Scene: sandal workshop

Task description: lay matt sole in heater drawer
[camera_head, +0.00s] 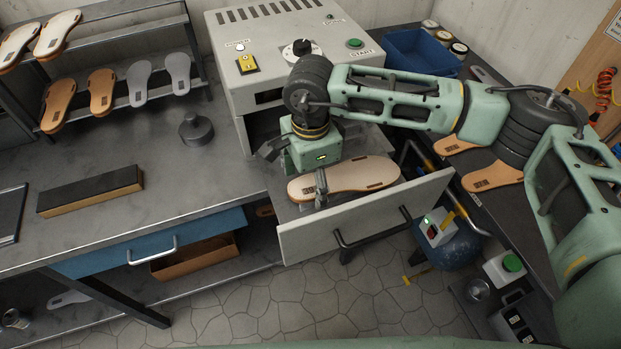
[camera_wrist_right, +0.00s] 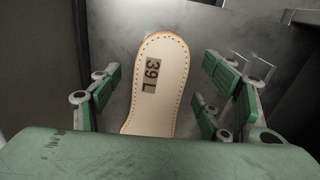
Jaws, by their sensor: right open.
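A tan sole (camera_head: 362,173) with a stitched edge lies flat in the pulled-out heater drawer (camera_head: 368,220). In the right wrist view the sole (camera_wrist_right: 160,75) shows the mark "39 L" and looks matt. It rests on the grey drawer floor. My right gripper (camera_head: 296,178) is over the left end of the sole. Its fingers are spread on either side of the sole, with gaps to both edges in the wrist view. The sole's near end is hidden there by the gripper body. My left gripper is not in view.
The heater (camera_head: 297,55) stands behind the drawer, with a knob and buttons. A rack (camera_head: 130,40) at the left holds several soles. Two tan soles (camera_head: 492,177) lie on the right bench, near a blue bin (camera_head: 420,52). A dark block (camera_head: 90,190) lies on the left bench.

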